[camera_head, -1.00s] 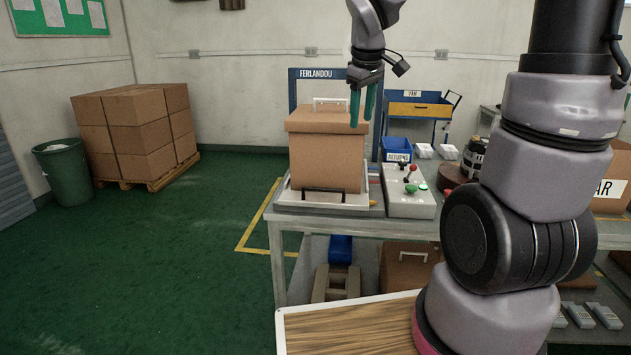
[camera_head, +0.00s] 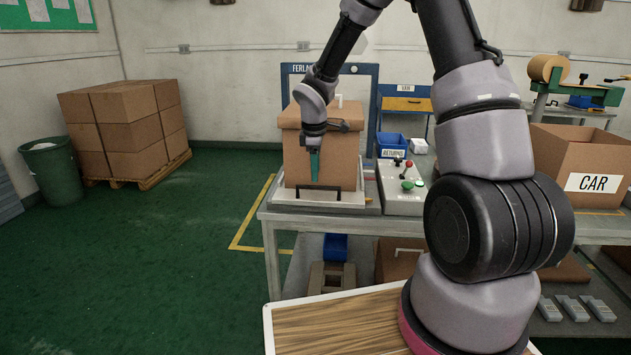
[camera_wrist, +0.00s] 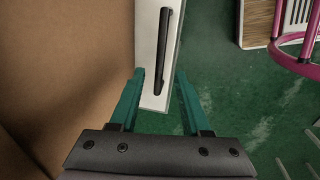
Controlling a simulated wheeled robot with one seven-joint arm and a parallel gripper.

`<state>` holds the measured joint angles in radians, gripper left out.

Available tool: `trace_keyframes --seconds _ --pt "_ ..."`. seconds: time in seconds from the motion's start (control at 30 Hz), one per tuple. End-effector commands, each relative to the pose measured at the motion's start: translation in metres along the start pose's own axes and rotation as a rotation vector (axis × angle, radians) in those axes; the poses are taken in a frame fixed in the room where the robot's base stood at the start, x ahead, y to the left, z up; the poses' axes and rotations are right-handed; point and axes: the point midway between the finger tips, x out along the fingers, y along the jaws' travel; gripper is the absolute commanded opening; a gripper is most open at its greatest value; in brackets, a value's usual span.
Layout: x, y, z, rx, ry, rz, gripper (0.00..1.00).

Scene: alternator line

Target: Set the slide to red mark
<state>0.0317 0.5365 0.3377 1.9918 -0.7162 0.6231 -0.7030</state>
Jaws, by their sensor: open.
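The slide is a pale plate (camera_head: 286,198) at the table's front left, with a brown box (camera_head: 344,165) standing on it. A black bar handle (camera_head: 335,190) runs along its front edge. My gripper (camera_head: 315,176) points down in front of the box, just above the handle, and looks empty. In the wrist view its teal fingers (camera_wrist: 160,76) are apart. The plate (camera_wrist: 157,88) and handle (camera_wrist: 166,32) show beyond and between the tips, not gripped. The box wall (camera_wrist: 65,75) is close on the left. I cannot make out a red mark.
A control box (camera_head: 402,205) with red and green knobs stands right of the slide. The green floor (camera_head: 150,260) at left is clear.

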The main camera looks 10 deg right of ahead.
Motion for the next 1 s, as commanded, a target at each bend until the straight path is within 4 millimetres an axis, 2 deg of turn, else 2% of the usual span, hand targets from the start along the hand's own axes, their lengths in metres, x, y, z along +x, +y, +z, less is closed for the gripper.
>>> trace_keyframes --seconds 0.1,0.23,0.4,0.63,0.67,0.7,0.77,1.0 --pt "0.021 -0.001 0.000 -0.002 -0.001 -0.002 0.47" --pt "0.036 0.000 0.000 -0.001 0.000 0.000 0.47" --pt "0.044 0.000 0.000 0.001 0.000 0.001 0.47" --pt "0.044 0.000 0.000 0.001 0.000 0.001 0.47" --pt "0.044 0.000 0.000 0.001 0.000 0.001 0.40" --pt "0.044 0.000 0.000 0.001 0.000 0.001 0.24" --pt "0.044 0.000 0.000 0.001 0.000 0.001 0.01" --pt "0.044 0.000 0.000 0.001 0.000 0.001 0.00"
